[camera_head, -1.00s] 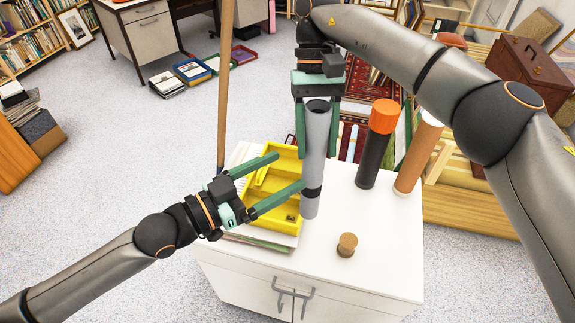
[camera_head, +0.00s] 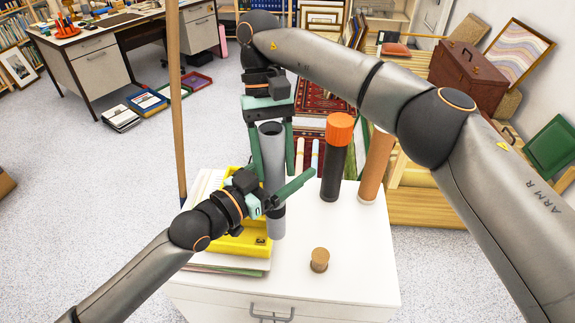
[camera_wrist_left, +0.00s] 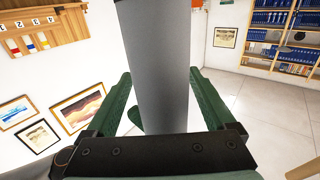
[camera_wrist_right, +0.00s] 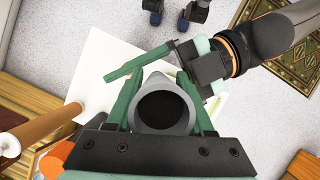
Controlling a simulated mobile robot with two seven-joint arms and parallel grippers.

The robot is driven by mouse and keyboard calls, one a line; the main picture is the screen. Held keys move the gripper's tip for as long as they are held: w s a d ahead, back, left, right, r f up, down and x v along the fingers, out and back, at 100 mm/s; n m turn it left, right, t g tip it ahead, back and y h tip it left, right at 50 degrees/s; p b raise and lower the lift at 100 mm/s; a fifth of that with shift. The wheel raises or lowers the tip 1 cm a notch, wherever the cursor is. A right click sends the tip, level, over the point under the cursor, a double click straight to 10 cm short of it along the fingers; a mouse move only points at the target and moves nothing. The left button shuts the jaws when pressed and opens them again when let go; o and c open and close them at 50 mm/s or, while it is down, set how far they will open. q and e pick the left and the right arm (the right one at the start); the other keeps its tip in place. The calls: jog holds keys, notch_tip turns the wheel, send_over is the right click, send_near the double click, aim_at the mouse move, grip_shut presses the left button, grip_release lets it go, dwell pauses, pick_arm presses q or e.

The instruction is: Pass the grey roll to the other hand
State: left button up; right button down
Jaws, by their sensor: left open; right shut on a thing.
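The grey roll (camera_head: 273,155) is an upright hollow tube over the white cabinet top (camera_head: 355,265). My right gripper (camera_head: 273,174) points down and is shut on its upper part; the right wrist view shows the dark open end (camera_wrist_right: 162,110) between the fingers. My left gripper (camera_head: 296,168) is level and open, lower on the roll, with one finger in front of it and the other mostly hidden. In the left wrist view the roll (camera_wrist_left: 160,70) stands between the two green fingers, with a gap at the left finger. Whether the roll's lower end touches the cabinet is unclear.
A black tube with an orange cap (camera_head: 335,170) and a brown tube (camera_head: 374,170) stand behind right on the cabinet. A cork-coloured stub (camera_head: 319,260) stands in front. A yellow tray (camera_head: 240,243) lies left, under my left gripper. A wooden pole (camera_head: 177,110) rises at left.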

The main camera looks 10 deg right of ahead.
pick_arm(q)
jog(key=shift+s+d, duration=0.1)
grip_shut()
pick_arm(e)
jog(key=c, duration=0.7)
grip_release()
jog(key=o, duration=0.5)
jog(key=shift+a, duration=0.1)
